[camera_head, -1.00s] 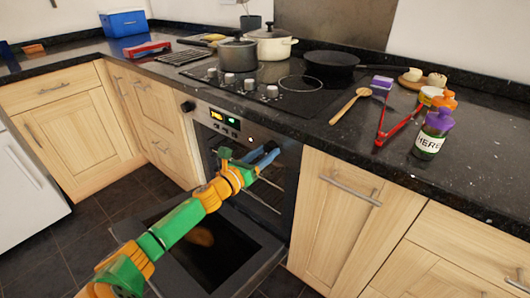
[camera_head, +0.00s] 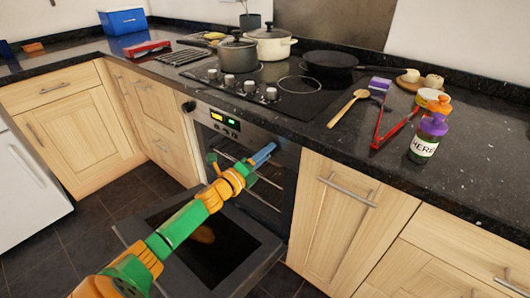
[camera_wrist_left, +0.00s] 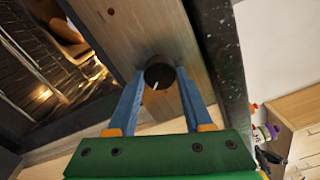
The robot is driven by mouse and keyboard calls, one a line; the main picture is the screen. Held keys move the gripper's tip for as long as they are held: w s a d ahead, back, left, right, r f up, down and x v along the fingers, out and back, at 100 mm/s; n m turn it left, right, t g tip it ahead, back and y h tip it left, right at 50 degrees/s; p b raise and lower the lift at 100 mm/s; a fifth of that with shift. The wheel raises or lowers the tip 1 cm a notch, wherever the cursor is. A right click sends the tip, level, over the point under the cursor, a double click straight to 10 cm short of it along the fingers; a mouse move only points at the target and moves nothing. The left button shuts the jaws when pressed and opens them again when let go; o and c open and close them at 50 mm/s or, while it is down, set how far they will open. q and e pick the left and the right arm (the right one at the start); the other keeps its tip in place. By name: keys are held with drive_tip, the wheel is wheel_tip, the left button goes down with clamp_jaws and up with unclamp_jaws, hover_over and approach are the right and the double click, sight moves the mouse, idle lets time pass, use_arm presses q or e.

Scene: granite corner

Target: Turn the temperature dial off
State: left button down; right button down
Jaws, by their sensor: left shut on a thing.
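The oven's right-hand dial shows in the left wrist view as a dark round knob (camera_wrist_left: 160,78) with a short white mark pointing down and slightly left. The blue fingers of my left gripper (camera_wrist_left: 160,70) are on either side of it, shut on it. In the head view, my left gripper (camera_head: 265,152) is at the right end of the oven's control panel and hides this dial. A second dark dial (camera_head: 188,106) is free at the panel's left end, beyond the lit display (camera_head: 225,121). The dials' labels are too small to read. My right gripper is out of view.
The oven door (camera_head: 245,262) hangs open below my left arm. Above are the black hob (camera_head: 305,100) with several knobs, pots and a frying pan (camera_head: 330,60). A wooden spoon (camera_head: 342,110), red tongs (camera_head: 385,130) and a herb jar (camera_head: 425,145) lie or stand at right.

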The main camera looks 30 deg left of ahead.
use_arm(q)
drive_tip(key=shift+a+r+n+p, duration=0.1)
drive_tip(key=shift+n+p, duration=0.7)
drive_tip(key=shift+n, duration=6.2)
drive_tip(key=shift+a+n+p, duration=0.1)
drive_tip(key=shift+n+p, duration=0.65)
drive_tip(key=shift+n, duration=6.25)
drive_tip(key=shift+c, duration=1.6)
unclamp_jaws()
